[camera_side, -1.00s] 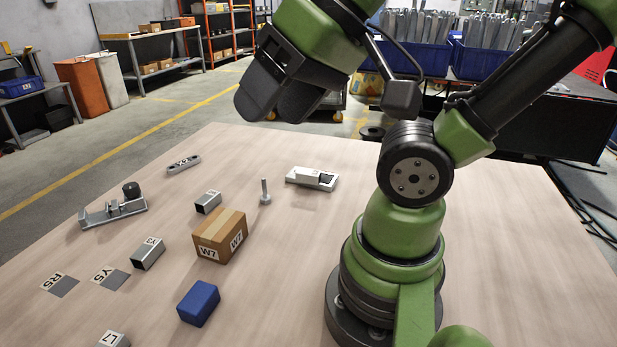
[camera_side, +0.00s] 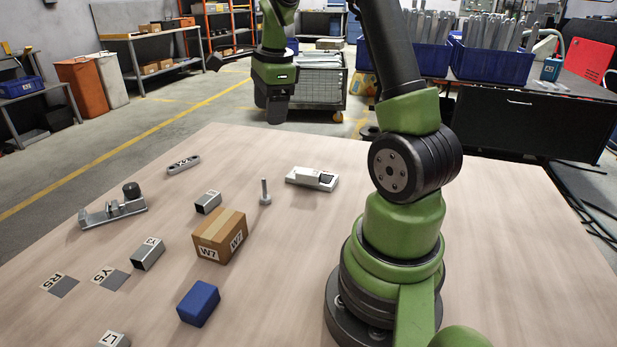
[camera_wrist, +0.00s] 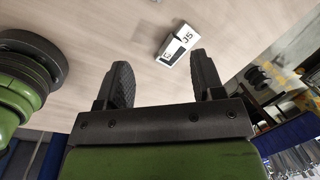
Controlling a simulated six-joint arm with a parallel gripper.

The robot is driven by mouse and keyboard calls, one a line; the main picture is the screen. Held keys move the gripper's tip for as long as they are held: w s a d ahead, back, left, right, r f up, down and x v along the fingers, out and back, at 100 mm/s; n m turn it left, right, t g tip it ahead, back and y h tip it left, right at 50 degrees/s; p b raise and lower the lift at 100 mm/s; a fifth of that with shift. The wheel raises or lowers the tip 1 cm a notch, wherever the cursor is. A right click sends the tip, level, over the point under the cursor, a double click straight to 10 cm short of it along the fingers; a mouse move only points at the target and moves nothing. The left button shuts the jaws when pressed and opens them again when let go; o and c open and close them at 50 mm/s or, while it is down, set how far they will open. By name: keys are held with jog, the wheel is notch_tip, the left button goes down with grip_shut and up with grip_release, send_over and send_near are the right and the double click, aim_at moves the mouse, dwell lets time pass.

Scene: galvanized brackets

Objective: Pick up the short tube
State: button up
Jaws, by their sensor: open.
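Square grey metal tubes lie on the table in the side view. The shortest-looking one (camera_side: 208,202) is behind the cardboard box. A longer tube (camera_side: 147,253) lies to the front left, and the labelled end of another piece (camera_side: 114,340) is cut off by the bottom edge. I cannot tell that piece's length. My gripper (camera_side: 277,108) hangs high toward the far side of the table, well away from the tubes. In the wrist view its two fingers (camera_wrist: 165,75) are apart with nothing between them. No tube shows in the wrist view.
A cardboard box (camera_side: 220,236), a blue block (camera_side: 198,303), an upright bolt (camera_side: 265,192), a toggle clamp (camera_side: 113,210), a slotted link (camera_side: 183,164) and a pale block (camera_side: 303,176) stand on the table. The pale block, labelled J5, also shows in the wrist view (camera_wrist: 178,45).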

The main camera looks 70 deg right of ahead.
jog(key=s+d+f+m+g, duration=0.2)
jog(key=s+d+f+m, duration=0.2)
jog(key=d+f+m, duration=0.5)
send_over(309, 172)
jog(key=shift+y, duration=0.4)
notch_tip(309, 172, down, 5)
jog(key=shift+w+f, duration=0.1)
jog(key=shift+w, duration=0.05)
jog(key=shift+d+f, duration=0.1)
jog(key=shift+f, duration=2.95)
jog(key=c, duration=1.1)
notch_tip(309, 172, up, 8)
jog(key=shift+r, duration=0.1)
jog(key=d+f, duration=0.1)
jog(key=f, duration=0.1)
jog(key=d+f, duration=0.1)
jog(key=f, duration=0.2)
jog(key=d+f, duration=0.1)
jog(key=f, duration=0.2)
